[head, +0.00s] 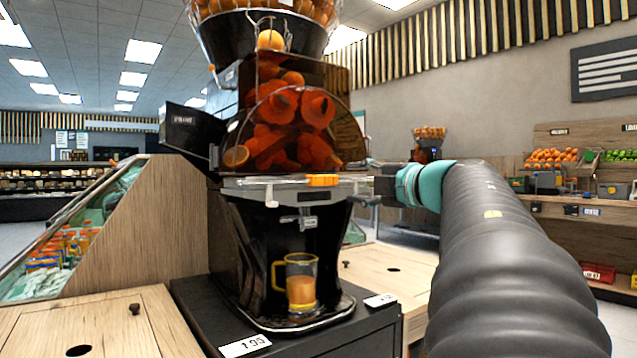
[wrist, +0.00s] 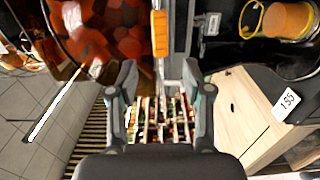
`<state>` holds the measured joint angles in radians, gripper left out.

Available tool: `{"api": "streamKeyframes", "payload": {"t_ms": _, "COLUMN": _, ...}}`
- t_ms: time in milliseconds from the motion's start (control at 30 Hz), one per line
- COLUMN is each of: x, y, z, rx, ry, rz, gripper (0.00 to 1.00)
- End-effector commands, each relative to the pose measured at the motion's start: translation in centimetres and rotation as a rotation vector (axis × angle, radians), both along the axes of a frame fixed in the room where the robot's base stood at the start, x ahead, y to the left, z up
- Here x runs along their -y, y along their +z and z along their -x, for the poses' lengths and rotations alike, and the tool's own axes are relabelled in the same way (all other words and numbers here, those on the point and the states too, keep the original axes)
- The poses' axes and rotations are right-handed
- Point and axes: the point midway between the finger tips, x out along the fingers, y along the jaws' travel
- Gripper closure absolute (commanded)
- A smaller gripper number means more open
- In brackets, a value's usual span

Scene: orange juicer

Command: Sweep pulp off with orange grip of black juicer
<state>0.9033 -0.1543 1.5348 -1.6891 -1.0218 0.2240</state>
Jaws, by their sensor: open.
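The black juicer (head: 235,245) stands in the middle of the head view, with orange parts behind a clear curved cover. Its orange grip (head: 322,181) sits on the front of the metal ledge below the cover. In the wrist view the grip (wrist: 159,34) is at top centre, just beyond and between my fingertips. My gripper (wrist: 160,75) is open and empty, with a finger on each side of the grip's line. In the head view my gripper (head: 368,186) is right of the grip, apart from it. I cannot make out any pulp clearly.
A yellow-handled jug with juice (head: 300,282) stands under the spout; it also shows in the wrist view (wrist: 285,19). A black side tray (head: 188,130) juts out left. Wooden counters (head: 100,325) flank the black stand. Fruit shelves (head: 560,170) are far right.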

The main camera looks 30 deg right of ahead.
Motion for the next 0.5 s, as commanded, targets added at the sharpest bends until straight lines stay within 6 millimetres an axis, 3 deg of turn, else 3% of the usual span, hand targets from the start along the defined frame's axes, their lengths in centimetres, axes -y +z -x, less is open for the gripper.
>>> {"api": "streamKeyframes", "payload": {"t_ms": 200, "x": 0.2, "y": 0.0, "z": 1.7, "rx": 0.001, "ry": -0.002, "rz": 0.000, "gripper": 0.50}}
{"api": "streamKeyframes", "payload": {"t_ms": 500, "x": 0.2, "y": 0.0, "z": 1.9, "rx": 0.000, "ry": 0.000, "rz": 0.000, "gripper": 0.50}}
